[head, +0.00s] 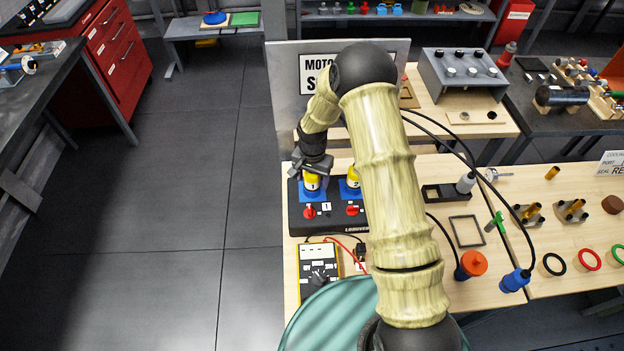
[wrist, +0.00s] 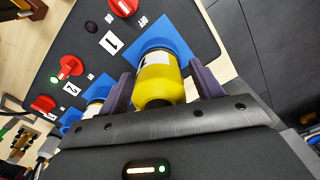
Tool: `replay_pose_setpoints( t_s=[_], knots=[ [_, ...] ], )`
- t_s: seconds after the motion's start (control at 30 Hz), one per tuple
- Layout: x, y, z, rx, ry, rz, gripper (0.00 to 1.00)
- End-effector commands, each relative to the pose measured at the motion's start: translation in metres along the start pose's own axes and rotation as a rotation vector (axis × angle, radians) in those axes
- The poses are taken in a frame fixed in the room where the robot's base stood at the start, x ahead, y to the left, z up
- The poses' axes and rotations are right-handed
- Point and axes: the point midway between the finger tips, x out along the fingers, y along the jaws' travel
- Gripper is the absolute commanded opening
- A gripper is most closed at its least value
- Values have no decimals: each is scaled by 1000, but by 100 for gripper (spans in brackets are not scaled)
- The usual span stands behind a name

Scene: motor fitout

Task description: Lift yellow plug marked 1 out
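The yellow plug marked 1 (head: 312,183) stands in a blue socket at the left of a black panel (head: 297,222). In the wrist view the plug (wrist: 158,80) fills the space between my fingers, in front of a blue square and a label 1. My gripper (head: 312,168) is over it from above. In the wrist view my gripper (wrist: 163,84) has one finger on each side of the plug. A narrow gap shows at the right finger, so the fingers look open around it. The plug's lower end is partly hidden.
A second yellow plug (head: 353,178) stands close on the right in its own blue socket. Red knobs (head: 309,212) sit in front of the plugs. A yellow meter (head: 319,271) with leads lies nearer on the bench. A grey sign board (head: 287,90) stands behind.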

Motion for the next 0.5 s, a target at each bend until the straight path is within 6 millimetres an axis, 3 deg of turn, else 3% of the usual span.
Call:
replay_pose_setpoints(
  t_s=[0.03, 0.2, 0.5],
  knots=[
    [0, 0, 0, 0, 0, 0, 55],
    [0, 0, 0, 0, 0, 0, 22],
    [-2, 0, 0, 0, 1, -1, 22]
  ],
)
